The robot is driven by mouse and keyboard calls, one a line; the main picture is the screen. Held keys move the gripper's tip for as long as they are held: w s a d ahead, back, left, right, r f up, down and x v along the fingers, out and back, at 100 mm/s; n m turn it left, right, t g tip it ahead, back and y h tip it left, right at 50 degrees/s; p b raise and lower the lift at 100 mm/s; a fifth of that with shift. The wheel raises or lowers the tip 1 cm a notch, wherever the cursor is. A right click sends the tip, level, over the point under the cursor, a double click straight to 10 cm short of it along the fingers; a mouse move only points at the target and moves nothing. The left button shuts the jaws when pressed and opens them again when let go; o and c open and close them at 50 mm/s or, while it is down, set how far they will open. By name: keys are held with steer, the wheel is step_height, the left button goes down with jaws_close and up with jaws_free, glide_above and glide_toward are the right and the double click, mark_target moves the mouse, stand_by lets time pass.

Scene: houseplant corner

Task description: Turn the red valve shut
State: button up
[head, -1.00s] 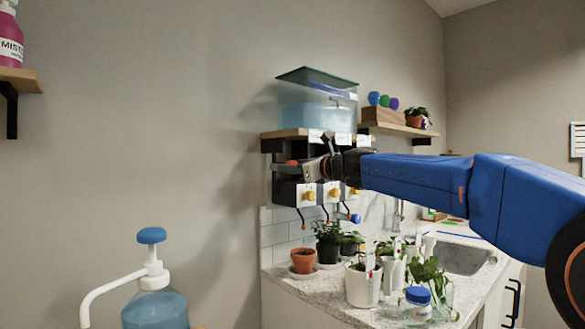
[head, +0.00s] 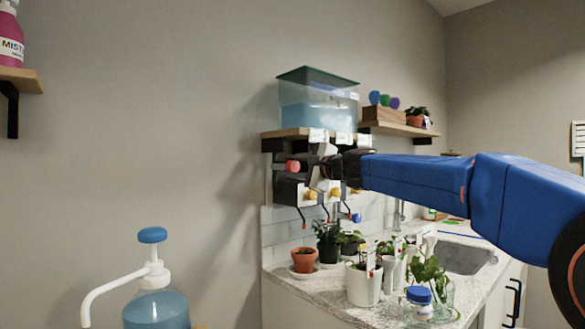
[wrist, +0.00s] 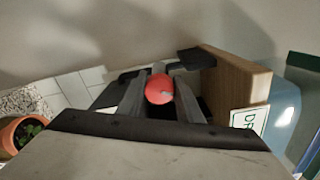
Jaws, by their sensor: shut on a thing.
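The red valve (head: 293,166) is a round red knob on the dark valve unit under the left end of the tank shelf. In the wrist view its red end (wrist: 160,89) shows between my two fingers. My gripper (head: 318,167) reaches in from the right and is shut on the red valve, with the fingers on either side of it. The wrist hides part of the valve unit in the head view, and the valve's stem is hidden.
A water tank (head: 317,100) stands on the wooden shelf (head: 290,133) just above. Yellow knobs (head: 310,194) and thin spouts sit below the red valve. Potted plants (head: 304,260) crowd the counter underneath. A pump bottle (head: 156,300) stands at the lower left.

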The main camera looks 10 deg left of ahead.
steer(key=shift+f+n, duration=0.15)
steer(key=shift+n, duration=1.75)
steer(key=o, duration=1)
steer(key=shift+d, duration=0.1)
steer(key=v, duration=1.7)
steer(key=shift+s, duration=0.15)
